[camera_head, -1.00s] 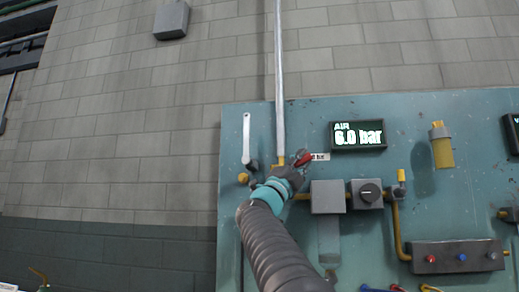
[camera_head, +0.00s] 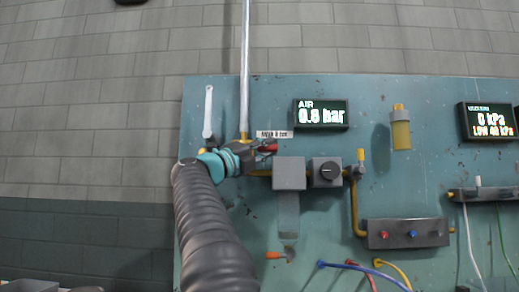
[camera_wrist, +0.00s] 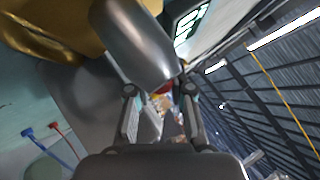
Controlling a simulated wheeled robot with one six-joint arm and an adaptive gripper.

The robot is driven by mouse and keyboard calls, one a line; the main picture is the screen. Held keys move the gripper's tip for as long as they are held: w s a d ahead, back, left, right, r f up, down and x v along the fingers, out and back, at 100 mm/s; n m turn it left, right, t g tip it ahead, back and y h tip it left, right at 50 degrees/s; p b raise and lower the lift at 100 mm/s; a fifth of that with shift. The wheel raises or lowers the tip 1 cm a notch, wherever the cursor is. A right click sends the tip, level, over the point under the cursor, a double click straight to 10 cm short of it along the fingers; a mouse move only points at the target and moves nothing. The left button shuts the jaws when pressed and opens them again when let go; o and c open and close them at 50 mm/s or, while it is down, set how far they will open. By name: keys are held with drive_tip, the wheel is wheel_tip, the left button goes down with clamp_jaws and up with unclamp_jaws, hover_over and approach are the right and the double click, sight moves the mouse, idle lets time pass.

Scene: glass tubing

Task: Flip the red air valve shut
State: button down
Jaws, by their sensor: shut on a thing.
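The red air valve handle (camera_head: 266,148) is on the teal panel (camera_head: 230,105), just below the label at the foot of the vertical pipe. It points right, roughly level along the brass pipe. My gripper (camera_head: 248,151) is shut on it from the left and hides part of the valve body. In the wrist view a small red part (camera_wrist: 165,87) shows between the fingertips, partly behind a grey metal cylinder (camera_wrist: 137,45). The AIR display (camera_head: 320,114) shows a low reading beginning with 0; its last digit is blurred.
A button box (camera_head: 408,234) and coloured hoses lie lower right.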

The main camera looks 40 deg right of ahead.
drive_tip(key=shift+s+d, duration=0.1)
drive_tip(key=c, duration=1)
unclamp_jaws()
drive_tip(key=shift+s, duration=0.1)
drive_tip(key=shift+w, duration=0.2)
drive_tip(key=shift+v, duration=4.15)
drive_tip(key=shift+s+r, duration=0.1)
